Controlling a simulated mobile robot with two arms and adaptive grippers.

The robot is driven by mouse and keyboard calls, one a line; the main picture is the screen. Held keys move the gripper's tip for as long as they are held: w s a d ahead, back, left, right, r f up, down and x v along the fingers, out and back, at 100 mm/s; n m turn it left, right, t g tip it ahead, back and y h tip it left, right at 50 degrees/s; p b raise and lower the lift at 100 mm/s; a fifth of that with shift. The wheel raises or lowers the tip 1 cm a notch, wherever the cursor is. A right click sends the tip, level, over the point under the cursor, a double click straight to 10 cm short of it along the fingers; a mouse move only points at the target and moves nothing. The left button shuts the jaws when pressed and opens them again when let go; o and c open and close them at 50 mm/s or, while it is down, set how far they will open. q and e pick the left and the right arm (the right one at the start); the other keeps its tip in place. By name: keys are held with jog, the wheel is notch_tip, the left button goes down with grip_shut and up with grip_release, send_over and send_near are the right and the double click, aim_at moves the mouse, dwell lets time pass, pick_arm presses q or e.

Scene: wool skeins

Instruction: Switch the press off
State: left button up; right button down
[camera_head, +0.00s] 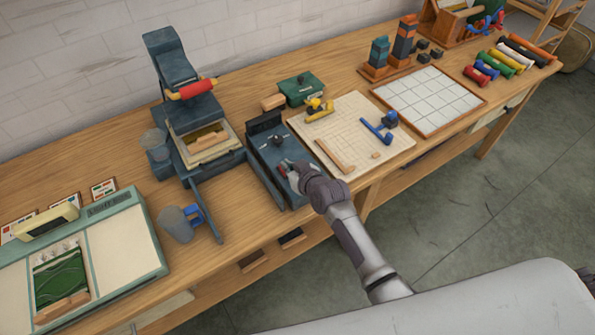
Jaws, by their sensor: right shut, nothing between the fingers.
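The press (170,62) is a dark blue machine with a raised head and a red handle (192,90), standing against the wall left of centre. A dark blue control box (262,150) with a black knob (277,140) lies to its right. My left gripper is not in view.
A grey jug (179,223) with a blue handle stands left of the box. A pale board (345,108) with blue and yellow tools lies to the right. A green box (301,88) stands behind. A pale green device (130,240) fills the left front.

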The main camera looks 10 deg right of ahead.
notch_tip(320, 180, up, 4)
jog(key=p, duration=0.2)
jog(key=shift+w+f+p, duration=0.1)
jog(key=shift+f+p, duration=0.05)
jog(key=shift+p, duration=0.15)
pick_arm(q)
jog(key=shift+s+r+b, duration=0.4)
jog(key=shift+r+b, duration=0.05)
jog(key=shift+b, duration=0.75)
pick_arm(e)
jog(key=s+d+r, duration=0.2)
jog(key=s+d, duration=0.1)
jog(key=s, duration=0.6)
jog(key=shift+s+d, duration=0.15)
jog(key=shift+s, duration=0.1)
